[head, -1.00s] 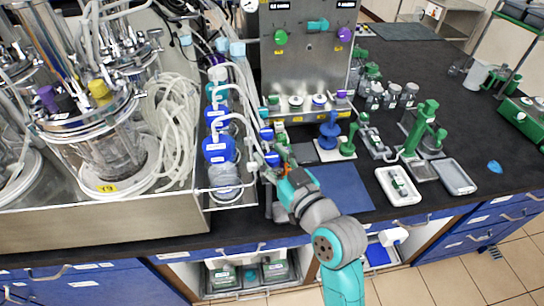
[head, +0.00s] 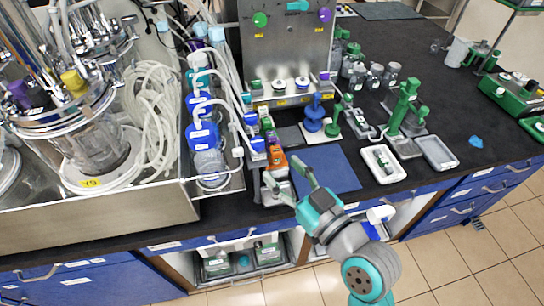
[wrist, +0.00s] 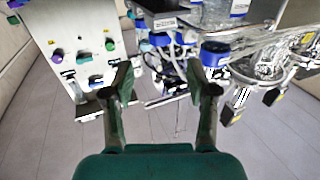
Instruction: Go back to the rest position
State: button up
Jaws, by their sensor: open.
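My gripper (head: 290,185) is open and empty in the head view, with its two fingers spread near the front edge of the bench. It is in front of the blue mat (head: 328,170) and the row of small blue and orange parts. In the wrist view my gripper (wrist: 160,85) shows its two green fingers wide apart with nothing between them. Beyond them the wrist view shows floor, a steel panel and blue-capped bottles.
The steel bioreactor station (head: 100,215) with coiled tubing stands at left. A steel control panel (head: 285,50) rises behind. A white tray (head: 384,164), a grey tray (head: 437,153) and green stands are at right. Blue drawers (head: 95,280) front the bench. Tiled floor (head: 450,260) is clear.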

jog(key=shift+v, duration=0.85)
jog(key=s+d+f+m+t+h, duration=0.1)
jog(key=s+d+f+m+h, duration=0.65)
jog(key=s+d+f, duration=0.7)
jog(key=s+d+f+h, duration=0.1)
jog(key=s, duration=0.7)
jog(key=s+d+f+h, duration=0.1)
jog(key=s+f+h, duration=0.1)
jog(key=s, duration=0.7)
jog(key=shift+r+h, duration=0.1)
jog(key=shift+h, duration=0.15)
